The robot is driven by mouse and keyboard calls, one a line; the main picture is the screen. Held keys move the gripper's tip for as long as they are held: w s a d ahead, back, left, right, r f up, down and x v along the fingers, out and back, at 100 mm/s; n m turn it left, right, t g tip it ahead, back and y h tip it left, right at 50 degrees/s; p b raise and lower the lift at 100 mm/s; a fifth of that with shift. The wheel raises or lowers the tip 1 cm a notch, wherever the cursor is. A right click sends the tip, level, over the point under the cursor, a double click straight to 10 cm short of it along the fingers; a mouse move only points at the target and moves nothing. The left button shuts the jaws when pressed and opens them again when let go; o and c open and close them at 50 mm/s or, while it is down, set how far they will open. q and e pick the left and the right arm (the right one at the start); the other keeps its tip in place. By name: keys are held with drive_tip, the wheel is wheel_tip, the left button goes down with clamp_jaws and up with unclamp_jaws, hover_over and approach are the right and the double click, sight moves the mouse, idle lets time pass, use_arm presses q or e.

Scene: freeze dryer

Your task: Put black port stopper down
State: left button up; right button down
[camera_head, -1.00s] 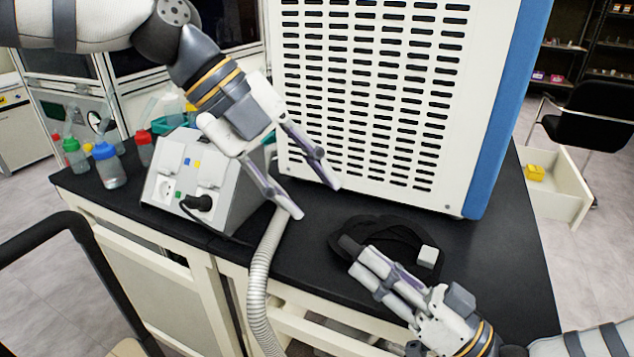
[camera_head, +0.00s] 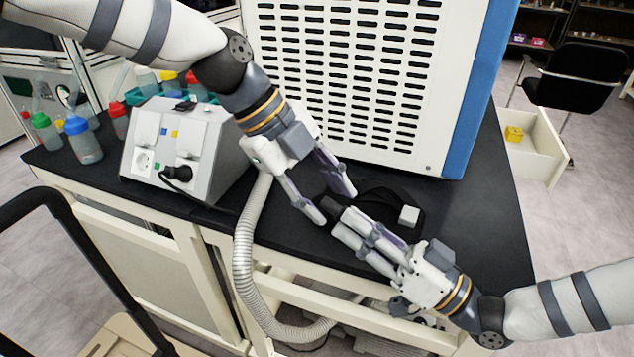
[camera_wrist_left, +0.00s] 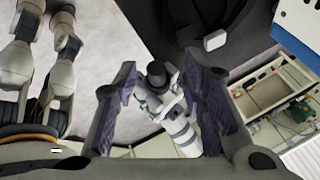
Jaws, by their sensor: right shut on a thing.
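The black port stopper (camera_head: 334,212) shows as a small dark piece at the tips of my right gripper (camera_head: 344,223) in the head view, above the front part of the black bench top. The right gripper is shut on it. My left gripper (camera_head: 335,206) is open, its fingertips at either side of the stopper's end; I cannot tell whether they touch it. In the left wrist view the left gripper's spread purple pads (camera_wrist_left: 158,95) also show.
A black cable-like loop with a white block (camera_head: 408,216) lies on the bench (camera_head: 470,215) just behind the right gripper. The large vented dryer (camera_head: 360,90) stands behind. A grey socket box (camera_head: 185,150) and coloured-cap bottles stand left. A ribbed hose (camera_head: 243,245) hangs over the front edge.

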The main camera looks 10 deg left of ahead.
use_arm(q)
clamp_jaws()
use_arm(e)
drive_tip(key=c, duration=1.3)
unclamp_jaws()
